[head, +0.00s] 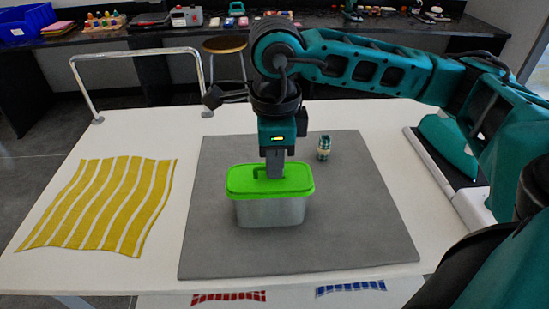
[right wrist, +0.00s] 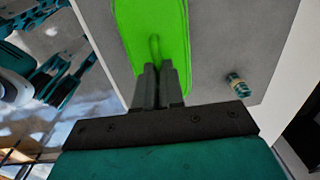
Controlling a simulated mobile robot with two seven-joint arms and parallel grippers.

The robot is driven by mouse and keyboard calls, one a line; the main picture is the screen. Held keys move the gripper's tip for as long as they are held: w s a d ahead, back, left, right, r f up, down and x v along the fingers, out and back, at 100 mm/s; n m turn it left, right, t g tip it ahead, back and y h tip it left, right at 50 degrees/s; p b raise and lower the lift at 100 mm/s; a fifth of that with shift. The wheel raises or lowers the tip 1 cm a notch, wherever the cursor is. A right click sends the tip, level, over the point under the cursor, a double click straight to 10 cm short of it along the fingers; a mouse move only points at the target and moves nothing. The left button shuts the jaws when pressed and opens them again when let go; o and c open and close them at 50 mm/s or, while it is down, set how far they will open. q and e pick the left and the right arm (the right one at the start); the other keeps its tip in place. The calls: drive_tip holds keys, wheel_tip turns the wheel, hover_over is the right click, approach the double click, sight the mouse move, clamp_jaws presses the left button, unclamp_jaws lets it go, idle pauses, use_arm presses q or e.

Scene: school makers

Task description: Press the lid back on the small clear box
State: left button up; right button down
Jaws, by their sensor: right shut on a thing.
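The small clear box (head: 271,212) stands upright on a grey mat (head: 345,240), and its walls look greyish and see-through. The bright green lid (head: 240,181) sits over the top of the box; whether it is pressed fully down I cannot tell. My right gripper (head: 274,172) points straight down at the lid and is shut on its raised handle. In the right wrist view the green lid (right wrist: 178,20) shows beyond the fingertips (right wrist: 158,68), with the handle between them. My left gripper is not in view.
A small striped cylinder (head: 324,148) stands on the mat behind and right of the box; the right wrist view shows it too (right wrist: 238,85). A yellow striped cloth (head: 100,205) lies at left on the white table (head: 165,260). The mat in front is clear.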

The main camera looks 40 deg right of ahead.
drive_tip(key=shift+f+b, duration=0.35)
drive_tip(key=shift+f, duration=0.05)
idle(0.6)
drive_tip(key=c, duration=1.2)
unclamp_jaws()
drive_tip(key=shift+o, duration=0.2)
drive_tip(key=shift+r, duration=0.1)
wheel_tip(320, 180, up, 13)
drive_tip(key=p, duration=0.1)
drive_tip(key=shift+s+p, duration=0.25)
drive_tip(key=shift+p, duration=0.05)
drive_tip(key=shift+s+a, duration=0.1)
